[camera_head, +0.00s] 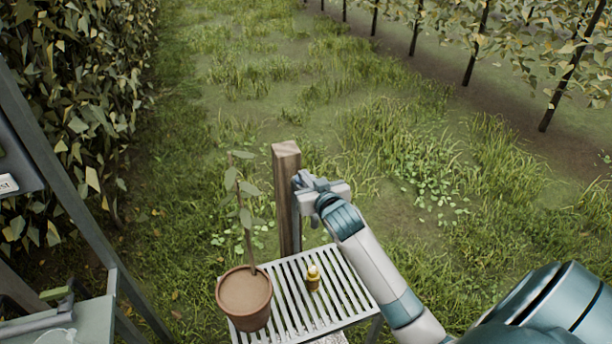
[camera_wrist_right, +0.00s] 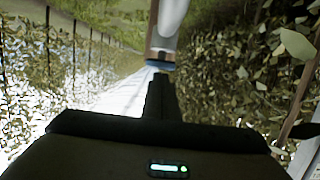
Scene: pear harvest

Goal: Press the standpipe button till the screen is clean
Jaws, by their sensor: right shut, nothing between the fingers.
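The standpipe's wooden post (camera_head: 286,190) stands upright behind the slatted stand. My right gripper (camera_head: 299,181) is at the post's right side near its top, with its fingers shut and empty. In the right wrist view the dark fingers (camera_wrist_right: 160,88) point at a blue piece (camera_wrist_right: 160,66) below a pale rounded part (camera_wrist_right: 172,18) by the post. The fingertips look very close to the blue piece; I cannot tell if they touch it or if it is the button. A small brass-coloured fitting (camera_head: 313,278) stands on the slats. I cannot make out the screen's state. My left gripper is out of view.
The slatted stand (camera_head: 351,291) also bears a potted seedling (camera_head: 245,296) at its left. A grey bench (camera_head: 85,325) with a frame and panel (camera_head: 18,150) is at the far left. A hedge (camera_head: 75,110) lies left; grass is open behind the post.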

